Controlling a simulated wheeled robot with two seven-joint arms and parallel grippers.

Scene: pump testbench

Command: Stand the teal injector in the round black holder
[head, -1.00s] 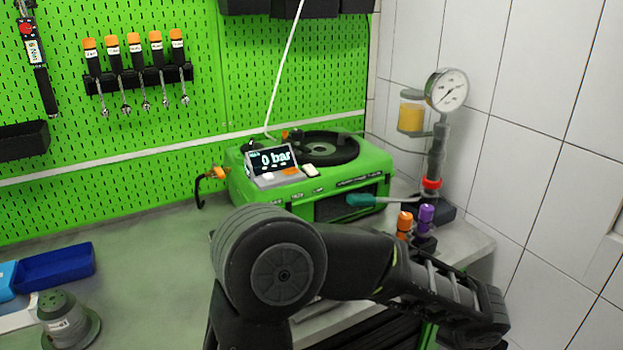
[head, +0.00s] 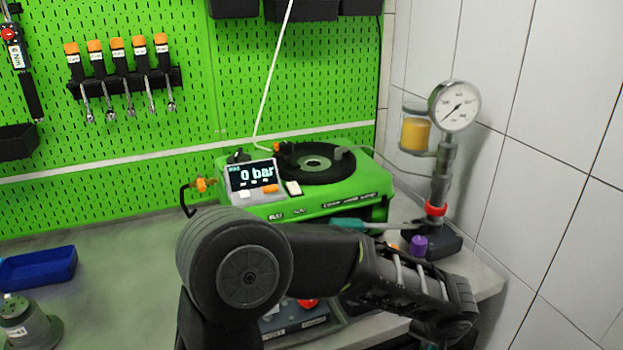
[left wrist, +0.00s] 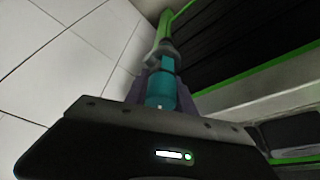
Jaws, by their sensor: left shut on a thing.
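In the left wrist view my left gripper (left wrist: 162,90) is shut on the teal injector (left wrist: 160,88). The injector is a teal cylinder with a grey collar and a light green length beyond it. My left gripper does not show in the head view; only one black arm of mine crosses its lower middle. A round black ring (head: 338,172) with a grey centre lies on top of the green tester; I cannot tell if it is the holder. My right gripper is in neither view.
The green tester (head: 312,206) has a screen reading 0 bar. A blue tray (head: 38,268) is left. The tiled wall (head: 545,160) bounds the right.

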